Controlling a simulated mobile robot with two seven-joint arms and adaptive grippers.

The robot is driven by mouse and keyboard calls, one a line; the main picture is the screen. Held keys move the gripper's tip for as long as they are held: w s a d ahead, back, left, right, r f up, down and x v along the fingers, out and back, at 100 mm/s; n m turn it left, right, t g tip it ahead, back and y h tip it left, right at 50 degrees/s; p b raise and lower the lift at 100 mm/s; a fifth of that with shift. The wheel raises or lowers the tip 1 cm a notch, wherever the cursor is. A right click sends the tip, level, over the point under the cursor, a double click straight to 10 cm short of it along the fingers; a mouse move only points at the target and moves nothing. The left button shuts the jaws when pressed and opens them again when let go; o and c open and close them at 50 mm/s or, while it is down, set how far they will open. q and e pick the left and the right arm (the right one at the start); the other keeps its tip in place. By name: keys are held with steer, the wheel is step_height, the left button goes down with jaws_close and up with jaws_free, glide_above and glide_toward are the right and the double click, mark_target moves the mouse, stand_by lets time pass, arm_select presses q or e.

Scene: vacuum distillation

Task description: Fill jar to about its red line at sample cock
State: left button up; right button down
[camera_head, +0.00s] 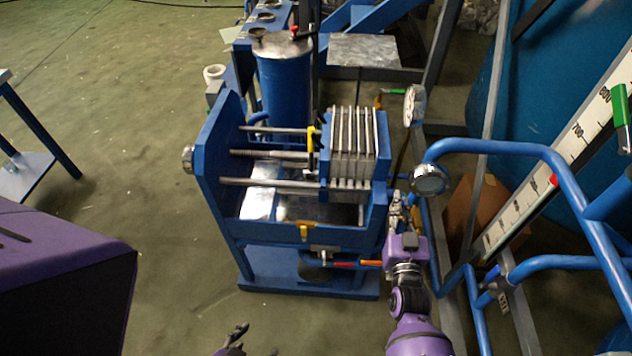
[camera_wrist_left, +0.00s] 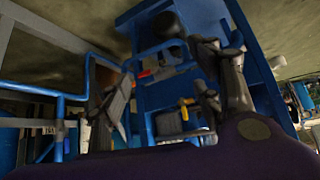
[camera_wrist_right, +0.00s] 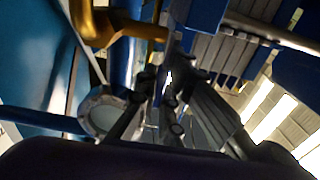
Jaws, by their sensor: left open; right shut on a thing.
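The blue press frame (camera_head: 297,238) stands in the middle of the head view. A cock-like fitting with a red and orange handle (camera_head: 345,264) sits low on its front; a red-orange handle also shows in the left wrist view (camera_wrist_left: 146,73). I cannot make out the jar or its red line. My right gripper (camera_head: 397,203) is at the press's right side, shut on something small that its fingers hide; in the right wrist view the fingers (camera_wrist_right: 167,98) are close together. My left gripper (camera_head: 236,337) is open and empty, low in front of the press.
A round gauge (camera_head: 430,179) and blue pipes (camera_head: 500,146) stand close to the right gripper. A scale board (camera_head: 560,165) leans at the right. A blue cylinder (camera_head: 283,85) stands behind the press.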

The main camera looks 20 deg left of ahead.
steer(key=t+b, duration=0.1)
steer(key=b, duration=0.3)
steer(key=s+f+t+y+b, duration=0.1)
steer(key=t+b, duration=0.1)
steer(key=b, duration=0.2)
steer(key=s+t+b, duration=0.1)
steer(key=t+b, duration=0.1)
steer(key=b, duration=0.2)
steer(key=shift+s+d+f+y+b, duration=0.15)
steer(key=shift+d+f+y+b, duration=0.05)
steer(key=shift+d+y+b, duration=0.15)
steer(key=shift+s+r+t+b, duration=0.15)
steer(key=shift+t+b, duration=0.55)
steer(key=shift+b, duration=0.5)
steer(key=shift+d+y+b, duration=0.1)
steer(key=shift+y+b, duration=0.15)
steer(key=shift+b, duration=0.05)
arm_select(q)
steer(key=s+f+g, duration=0.1)
steer(key=s+f, duration=0.1)
steer(key=f, duration=0.5)
steer(key=s+f, duration=0.3)
steer(key=f, duration=0.4)
steer(key=shift+d+f+g, duration=0.35)
steer(key=shift+f+g, duration=0.05)
steer(key=shift+w+r, duration=0.1)
arm_select(e)
steer(key=shift+r, duration=0.1)
